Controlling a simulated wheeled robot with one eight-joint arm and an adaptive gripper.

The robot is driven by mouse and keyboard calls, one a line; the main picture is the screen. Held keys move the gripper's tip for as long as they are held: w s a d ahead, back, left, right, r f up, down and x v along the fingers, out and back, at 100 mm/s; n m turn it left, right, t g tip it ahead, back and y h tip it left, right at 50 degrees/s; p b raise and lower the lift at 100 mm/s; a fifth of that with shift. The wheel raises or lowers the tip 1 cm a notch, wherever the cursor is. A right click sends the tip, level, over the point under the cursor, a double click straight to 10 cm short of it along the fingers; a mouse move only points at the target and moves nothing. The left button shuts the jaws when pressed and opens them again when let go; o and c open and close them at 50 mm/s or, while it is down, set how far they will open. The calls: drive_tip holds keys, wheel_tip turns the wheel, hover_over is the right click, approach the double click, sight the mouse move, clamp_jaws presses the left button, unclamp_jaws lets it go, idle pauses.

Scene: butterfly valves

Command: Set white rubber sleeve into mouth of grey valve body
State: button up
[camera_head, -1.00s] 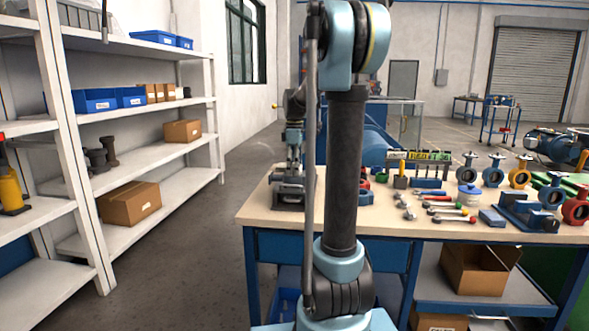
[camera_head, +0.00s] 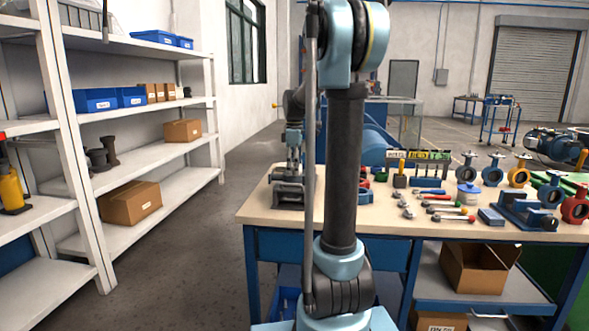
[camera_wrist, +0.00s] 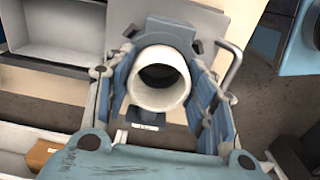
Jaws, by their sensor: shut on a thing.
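In the wrist view, my gripper (camera_wrist: 160,72) has its two blue padded fingers shut on the white rubber sleeve (camera_wrist: 159,98), one on each side. The sleeve's round open end faces the camera. Just beyond it, a dark grey part that looks like the grey valve body (camera_wrist: 152,33) shows over a light plate. The sleeve covers most of it, so I cannot tell whether they touch. In the head view, my gripper (camera_head: 293,148) is low over a grey fixture (camera_head: 292,188) at the bench's left end, and the sleeve cannot be made out there.
The bench (camera_head: 345,217) holds tools and several valves to the right, including a yellow valve (camera_head: 519,173) and a red valve (camera_head: 576,205). A white shelf (camera_head: 140,155) with boxes stands at the left. My own arm hides part of the bench.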

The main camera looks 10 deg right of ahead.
drive_tip(key=shift+o, duration=0.2)
drive_tip(key=shift+s+f, duration=0.1)
drive_tip(key=shift+f, duration=0.15)
drive_tip(key=o, duration=0.7)
drive_tip(key=shift+c, duration=0.2)
drive_tip(key=o, duration=0.5)
drive_tip(key=shift+w+f, duration=0.2)
drive_tip(key=shift+w, duration=0.05)
drive_tip(key=shift+r, duration=0.15)
drive_tip(key=shift+r, duration=0.1)
drive_tip(key=shift+r, duration=3.5)
drive_tip(key=shift+s, duration=0.1)
